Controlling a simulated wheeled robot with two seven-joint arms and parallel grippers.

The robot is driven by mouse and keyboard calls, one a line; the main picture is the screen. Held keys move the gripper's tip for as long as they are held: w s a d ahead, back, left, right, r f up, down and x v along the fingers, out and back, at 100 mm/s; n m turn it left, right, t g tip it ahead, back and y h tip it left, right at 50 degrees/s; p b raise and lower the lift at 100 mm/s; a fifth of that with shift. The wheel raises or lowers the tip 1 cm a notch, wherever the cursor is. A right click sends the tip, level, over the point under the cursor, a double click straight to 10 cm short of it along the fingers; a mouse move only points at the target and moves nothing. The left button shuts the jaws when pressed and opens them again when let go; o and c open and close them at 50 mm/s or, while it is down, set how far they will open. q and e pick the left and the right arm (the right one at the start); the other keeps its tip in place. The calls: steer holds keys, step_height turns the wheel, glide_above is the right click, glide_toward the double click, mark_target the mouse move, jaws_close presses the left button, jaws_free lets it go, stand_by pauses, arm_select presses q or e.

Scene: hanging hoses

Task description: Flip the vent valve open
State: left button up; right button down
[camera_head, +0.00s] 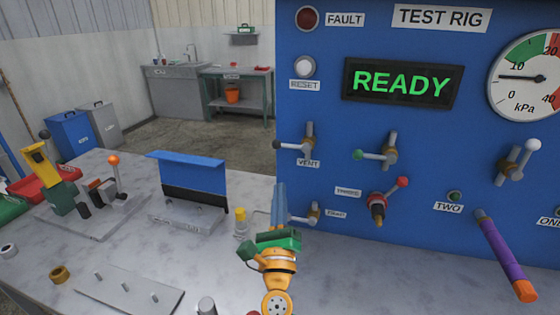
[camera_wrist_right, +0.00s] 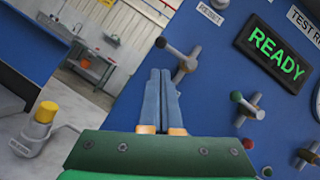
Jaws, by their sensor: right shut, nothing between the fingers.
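The vent valve (camera_head: 308,141) is on the blue test rig panel, above the VENT label (camera_head: 308,162). Its lever points left and ends in a dark knob (camera_head: 277,145). My right gripper (camera_head: 279,187) is shut and empty, its blue fingers pointing up just below the knob in the head view. In the right wrist view the shut fingers (camera_wrist_right: 160,74) reach toward the vent valve (camera_wrist_right: 186,66), with the dark knob (camera_wrist_right: 160,43) just beyond the tips. I cannot tell whether they touch the lever. My left gripper is not in view.
A green-knobbed valve (camera_head: 388,150) and a red-knobbed valve (camera_head: 378,205) sit to the right. A lower valve (camera_head: 314,213) is partly hidden behind my right gripper. A yellow-capped bottle (camera_head: 240,222) and a blue-topped stand (camera_head: 190,175) are on the bench. The display reads READY.

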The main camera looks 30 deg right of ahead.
mark_target(290, 146)
steer(key=p+x, duration=0.2)
steer(key=x, duration=0.6)
steer(key=shift+w+d+r, duration=0.2)
steer(key=shift+w, duration=0.1)
